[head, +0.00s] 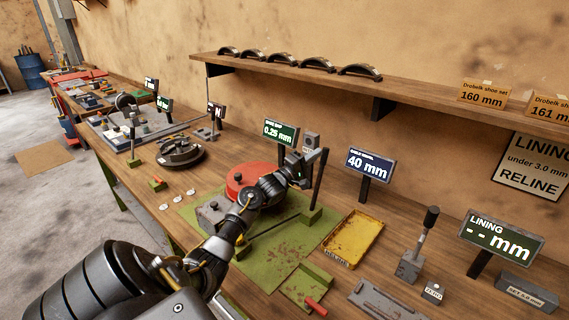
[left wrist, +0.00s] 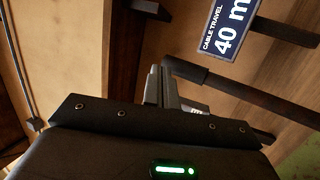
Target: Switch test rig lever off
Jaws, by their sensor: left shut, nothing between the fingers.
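The test rig lever (head: 319,182) is a dark rod standing nearly upright, slightly tilted, from a green block at the right of the green rig base (head: 327,228). My left gripper (head: 308,160) is shut and empty, close beside the lever's upper end. In the left wrist view, the shut fingers (left wrist: 160,88) lie next to the end of the dark lever rod (left wrist: 245,97), which runs off to the right; whether they touch it I cannot tell. My right gripper is not in view.
A red drum (head: 247,177) sits on the rig behind my left arm. The "40 mm" cable travel sign (head: 369,163) stands just right of the lever. A yellow tray (head: 354,238) and a black-knobbed lever gauge (head: 418,250) stand further right. A shelf (head: 330,77) runs above.

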